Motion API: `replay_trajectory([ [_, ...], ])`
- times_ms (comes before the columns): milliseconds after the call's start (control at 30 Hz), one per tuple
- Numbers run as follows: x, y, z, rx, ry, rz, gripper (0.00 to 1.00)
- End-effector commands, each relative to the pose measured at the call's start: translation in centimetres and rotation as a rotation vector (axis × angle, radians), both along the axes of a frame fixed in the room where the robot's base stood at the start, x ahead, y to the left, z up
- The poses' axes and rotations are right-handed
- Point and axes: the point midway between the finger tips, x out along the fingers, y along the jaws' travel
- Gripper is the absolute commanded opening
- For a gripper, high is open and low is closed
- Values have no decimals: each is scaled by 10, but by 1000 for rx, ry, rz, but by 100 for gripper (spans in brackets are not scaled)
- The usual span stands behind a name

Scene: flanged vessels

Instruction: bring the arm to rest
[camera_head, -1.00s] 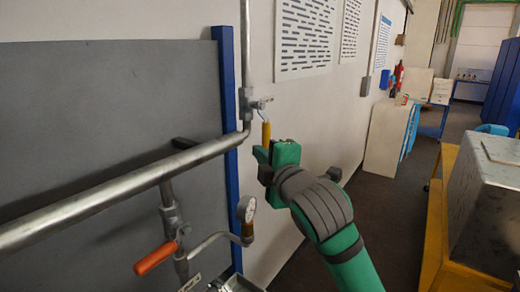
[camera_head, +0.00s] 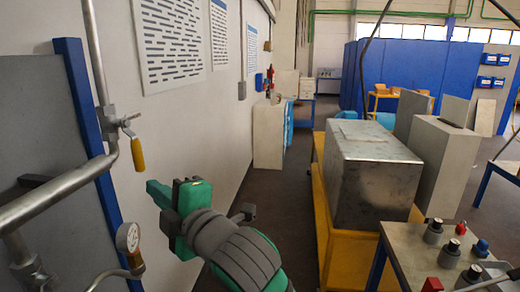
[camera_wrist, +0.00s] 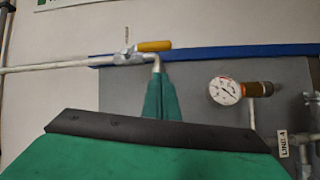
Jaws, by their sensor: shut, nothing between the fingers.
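My gripper (camera_head: 157,193) is green, with its fingers together and empty. It points left toward the wall in the head view, apart from the valve, below and to the right of its yellow handle (camera_head: 138,154). The handle hangs down from the small valve on the grey pipe (camera_head: 97,60). In the wrist view the shut fingers (camera_wrist: 160,88) point up the picture, and the yellow handle (camera_wrist: 154,46) shows beyond their tips. My arm is bent and reaches in from the bottom of the head view.
A pressure gauge (camera_head: 128,237) sits low at left, near the blue post (camera_head: 88,120). A large metal box (camera_head: 372,175) on a yellow cart (camera_head: 345,262) stands to the right. A control table (camera_head: 425,250) is at lower right. Dark floor (camera_head: 285,200) runs clear between wall and cart.

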Motion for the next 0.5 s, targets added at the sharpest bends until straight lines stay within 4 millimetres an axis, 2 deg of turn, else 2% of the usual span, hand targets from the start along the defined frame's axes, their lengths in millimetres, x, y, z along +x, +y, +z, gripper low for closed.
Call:
replay_trajectory([
  [267,17,-17,-40,322,151,-28,0],
  [500,26,-42,-87,572,271,-86,0],
])
